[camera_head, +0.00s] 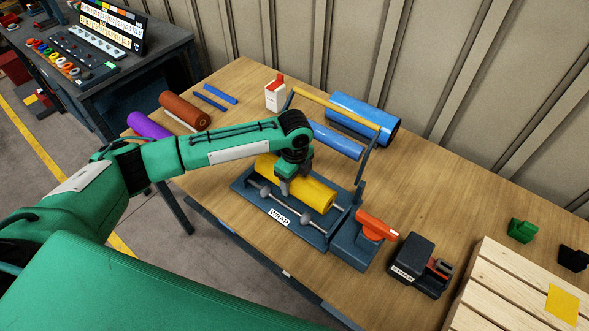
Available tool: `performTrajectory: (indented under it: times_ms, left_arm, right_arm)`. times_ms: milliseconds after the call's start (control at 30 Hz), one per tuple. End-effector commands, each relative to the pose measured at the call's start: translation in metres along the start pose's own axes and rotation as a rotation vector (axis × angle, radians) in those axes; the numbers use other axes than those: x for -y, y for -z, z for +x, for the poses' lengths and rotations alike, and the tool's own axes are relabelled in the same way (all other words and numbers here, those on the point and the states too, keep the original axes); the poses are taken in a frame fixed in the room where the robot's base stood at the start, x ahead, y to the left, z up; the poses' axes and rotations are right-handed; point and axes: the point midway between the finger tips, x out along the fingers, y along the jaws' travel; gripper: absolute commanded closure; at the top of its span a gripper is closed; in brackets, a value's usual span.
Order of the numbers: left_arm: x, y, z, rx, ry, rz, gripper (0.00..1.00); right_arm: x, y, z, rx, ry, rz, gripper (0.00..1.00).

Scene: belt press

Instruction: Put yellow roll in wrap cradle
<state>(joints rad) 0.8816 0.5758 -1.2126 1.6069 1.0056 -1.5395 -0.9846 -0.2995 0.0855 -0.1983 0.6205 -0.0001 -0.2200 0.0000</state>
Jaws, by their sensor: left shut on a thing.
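The yellow roll (312,193) lies lengthwise over the dark wrap cradle (313,238), which carries a white WRAP label. It appears to be at the cradle, between its end supports; I cannot tell whether its underside rests fully on it. My left gripper (290,183) reaches down from above and is shut on the yellow roll near its middle. The gripper and wrist hide part of the roll's left half. My right gripper is not in view.
A frame with a yellow bar (336,110) rises behind the cradle. Blue rolls (364,115) lie behind it. A brown roll (184,108) and purple roll (148,126) lie at left. An orange-handled tool (376,226), a black device (413,262) and a wooden pallet (496,282) stand at right.

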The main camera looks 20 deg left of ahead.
Motion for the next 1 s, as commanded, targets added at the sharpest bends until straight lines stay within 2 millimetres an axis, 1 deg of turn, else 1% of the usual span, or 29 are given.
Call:
performTrajectory:
  times_ms: [33, 100, 233, 467, 633, 667, 700, 767, 1000]
  left_arm:
    - [0.000, 0.001, 0.004, -0.002, -0.001, -0.001, 0.94]
    - [0.000, 0.000, 0.014, -0.002, -0.001, -0.003, 0.94]
    - [0.001, 0.000, 0.025, -0.001, 0.001, -0.001, 0.94]
    - [0.001, 0.000, 0.027, -0.001, 0.003, 0.000, 0.94]
    - [0.001, 0.001, 0.029, -0.002, 0.002, 0.000, 0.94]
    - [0.000, 0.000, 0.031, -0.001, -0.001, 0.000, 0.32]
    - [0.000, 0.000, 0.031, -0.001, -0.001, 0.000, 0.24]
    - [0.000, 0.000, 0.031, -0.001, -0.001, 0.000, 0.14]
    - [0.000, 0.000, 0.031, -0.001, -0.001, 0.000, 0.14]
  right_arm:
    - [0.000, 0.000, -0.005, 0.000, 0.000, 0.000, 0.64]
    - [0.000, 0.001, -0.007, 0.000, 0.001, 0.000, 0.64]
    - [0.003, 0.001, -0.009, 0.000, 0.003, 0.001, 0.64]
    - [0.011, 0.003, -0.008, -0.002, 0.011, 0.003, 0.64]
    - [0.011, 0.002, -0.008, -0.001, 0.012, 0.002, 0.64]
    - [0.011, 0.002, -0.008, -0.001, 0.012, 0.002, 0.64]
    - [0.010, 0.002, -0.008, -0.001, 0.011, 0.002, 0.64]
    - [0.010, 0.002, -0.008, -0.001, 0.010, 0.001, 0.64]
    - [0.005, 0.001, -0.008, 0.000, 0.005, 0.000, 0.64]
